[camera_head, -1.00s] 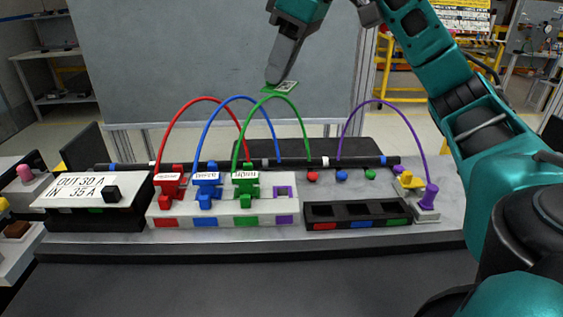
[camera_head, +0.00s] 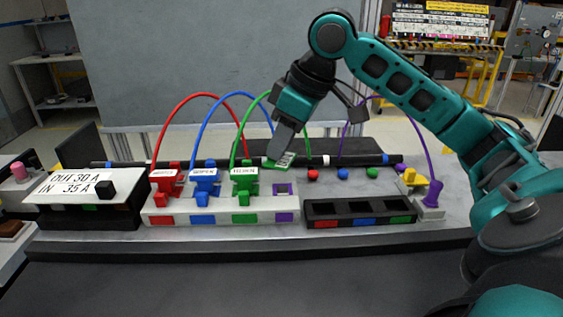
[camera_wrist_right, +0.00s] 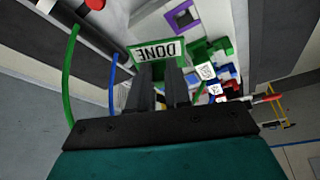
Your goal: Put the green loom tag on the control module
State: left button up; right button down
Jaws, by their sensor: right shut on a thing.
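My right gripper (camera_head: 276,160) is shut on a green tag (camera_head: 284,162) with a white label. In the right wrist view the tag (camera_wrist_right: 156,52) sits at the fingertips (camera_wrist_right: 160,75) and its label reads DONE upside down. The tag is held above the area behind the white connector block (camera_head: 222,218), near the green cable. Red, blue and green plugs with white labels sit in that block, and its purple socket (camera_head: 284,190) is empty. I cannot tell for sure which unit is the control module. My left gripper is not in view.
A black tray (camera_head: 358,208) with open compartments stands right of the block. A box with OUT/IN text (camera_head: 75,187) stands left. Red, blue, green and purple cables (camera_head: 437,165) arch over the bench near the arm. The dark front strip is clear.

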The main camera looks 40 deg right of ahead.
jog(key=shift+f+b, duration=0.45)
jog(key=shift+f, duration=1.15)
jog(key=shift+f, duration=0.15)
jog(key=c, duration=1.1)
grip_release()
jog(key=p+v, duration=0.2)
jog(key=v, duration=1)
jog(key=shift+p, duration=0.4)
